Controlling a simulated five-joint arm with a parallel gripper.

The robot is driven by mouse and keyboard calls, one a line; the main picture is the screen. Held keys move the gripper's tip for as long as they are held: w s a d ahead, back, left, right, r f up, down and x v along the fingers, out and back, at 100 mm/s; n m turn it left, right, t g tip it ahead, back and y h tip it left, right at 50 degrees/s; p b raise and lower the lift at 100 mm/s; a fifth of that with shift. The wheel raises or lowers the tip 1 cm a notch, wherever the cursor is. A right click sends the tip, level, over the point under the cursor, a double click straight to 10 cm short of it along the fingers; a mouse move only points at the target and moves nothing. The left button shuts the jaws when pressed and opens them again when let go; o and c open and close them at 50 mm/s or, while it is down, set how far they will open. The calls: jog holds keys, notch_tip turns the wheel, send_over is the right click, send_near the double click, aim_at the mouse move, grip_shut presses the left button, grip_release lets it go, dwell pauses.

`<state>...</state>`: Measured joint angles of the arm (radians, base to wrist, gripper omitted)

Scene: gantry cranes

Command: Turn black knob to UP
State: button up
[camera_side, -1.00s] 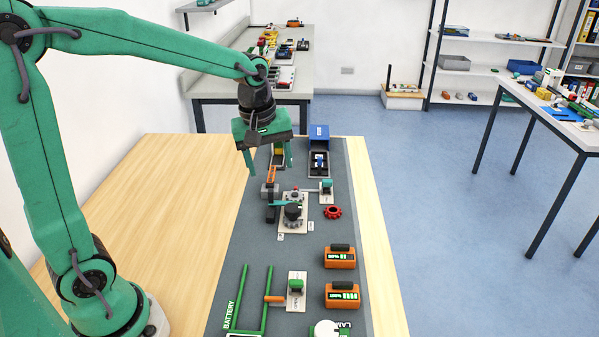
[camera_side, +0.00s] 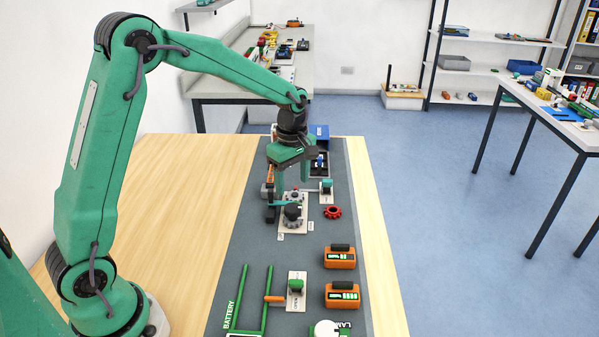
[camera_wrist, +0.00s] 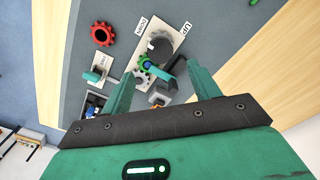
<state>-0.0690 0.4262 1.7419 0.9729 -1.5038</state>
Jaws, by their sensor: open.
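The black knob (camera_side: 292,213) is a dark, round, ridged piece on a white plate (camera_side: 290,228) on the grey mat. In the wrist view the knob (camera_wrist: 160,44) sits between a label reading DOWN (camera_wrist: 141,25) and a label reading UP (camera_wrist: 184,31). I cannot tell which label it points at. My gripper (camera_side: 292,185) is open, pointing down just behind and above the knob, apart from it.
A red gear wheel (camera_side: 333,212) lies right of the plate. A green switch block (camera_side: 326,186) stands behind it. Two orange battery packs (camera_side: 341,257) stand nearer the front. A blue box (camera_side: 318,135) is at the mat's far end. The wooden table at left is clear.

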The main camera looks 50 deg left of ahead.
aim_at(293, 207)
jog(key=shift+f, duration=3.8)
jog(key=c, duration=1)
jog(key=shift+o, duration=0.2)
